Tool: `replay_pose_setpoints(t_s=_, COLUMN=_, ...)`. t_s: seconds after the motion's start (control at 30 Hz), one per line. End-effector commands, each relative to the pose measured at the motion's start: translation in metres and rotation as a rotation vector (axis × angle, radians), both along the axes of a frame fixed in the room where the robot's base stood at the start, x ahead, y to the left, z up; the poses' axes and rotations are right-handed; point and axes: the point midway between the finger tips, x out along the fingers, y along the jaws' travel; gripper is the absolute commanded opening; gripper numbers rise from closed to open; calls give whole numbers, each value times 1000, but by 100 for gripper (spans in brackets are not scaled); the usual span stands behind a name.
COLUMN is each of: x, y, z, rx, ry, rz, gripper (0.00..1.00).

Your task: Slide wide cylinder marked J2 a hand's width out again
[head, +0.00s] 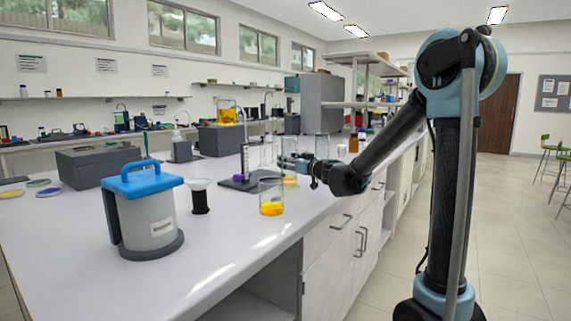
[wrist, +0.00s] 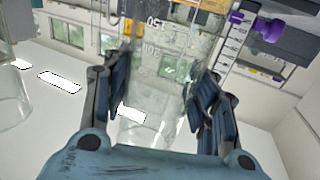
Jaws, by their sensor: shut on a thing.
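My gripper (head: 286,163) is above the white bench, reaching in from the right among clear glassware. In the wrist view its two dark fingers (wrist: 158,105) are closed on the sides of a clear wide glass vessel (wrist: 155,65) with white graduation marks. I cannot read a J2 mark on any vessel, so I cannot tell for sure that the held one is J2. In the head view the arm and overlapping glass partly hide it. I cannot tell whether its base touches the bench.
A beaker with orange liquid (head: 271,208) stands in front of my gripper. A slim graduated cylinder (head: 245,158) with a purple foot stands to its left. The front bench edge is largely clear.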

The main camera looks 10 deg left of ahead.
Motion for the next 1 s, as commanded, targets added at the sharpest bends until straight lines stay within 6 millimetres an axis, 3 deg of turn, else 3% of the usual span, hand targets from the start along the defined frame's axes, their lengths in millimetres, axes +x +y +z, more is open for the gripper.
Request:
replay_pose_setpoints(t_s=0.4, x=-3, y=1, z=0, rx=0, ry=0, rz=5, gripper=16)
replay_pose_setpoints(t_s=0.43, x=-3, y=1, z=0, rx=0, ry=0, rz=5, gripper=60)
replay_pose_setpoints(t_s=0.5, x=-3, y=1, z=0, rx=0, ry=0, rz=6, gripper=76)
replay_pose_setpoints(t_s=1.0, x=-7, y=-4, z=0, rx=0, ry=0, rz=5, gripper=76)
